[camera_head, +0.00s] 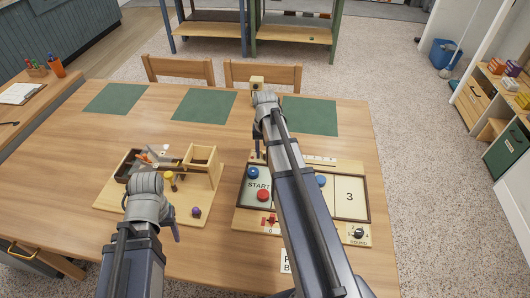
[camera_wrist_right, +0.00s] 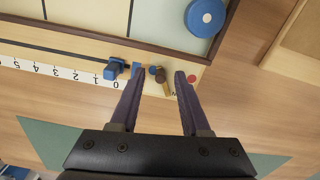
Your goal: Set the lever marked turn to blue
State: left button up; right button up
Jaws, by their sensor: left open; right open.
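The game board (camera_head: 236,215) lies on the table, with START and 3 fields. In the right wrist view, a small lever (camera_wrist_right: 162,78) with a brown handle stands at the board's edge, between a blue dot (camera_wrist_right: 151,70) and a red dot (camera_wrist_right: 192,79). I cannot read its label. My right gripper (camera_wrist_right: 160,74) is open, its fingers on either side of the lever. In the head view, the right gripper (camera_head: 262,148) is at the board's far left corner and its arm hides the board's middle. My left gripper (camera_head: 152,217) is open and empty over the front of the left wooden board.
A blue slider (camera_wrist_right: 115,69) on a ruler strip stands close beside the right gripper's left finger. The board also holds blue discs (camera_head: 252,172), a red disc (camera_head: 263,195), a red part (camera_head: 269,221) and a black knob (camera_head: 358,233). A wooden tray set (camera_head: 115,200) stands left. Green mats (camera_head: 310,116) lie behind.

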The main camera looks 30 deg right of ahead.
aim_at(265, 155)
notch_tip(265, 155, up, 8)
jog(key=p, duration=0.7)
jog(key=shift+f, duration=0.1)
jog(key=s+a+n, duration=0.4)
jog(key=s+a, duration=0.3)
jog(key=a, duration=0.6)
jog(key=s+a+n+h, duration=0.1)
jog(key=s+a+n, duration=0.4)
jog(key=a, duration=0.9)
jog(key=s, duration=0.2)
jog(key=shift+s+a+n, duration=0.3)
jog(key=shift+s, duration=0.1)
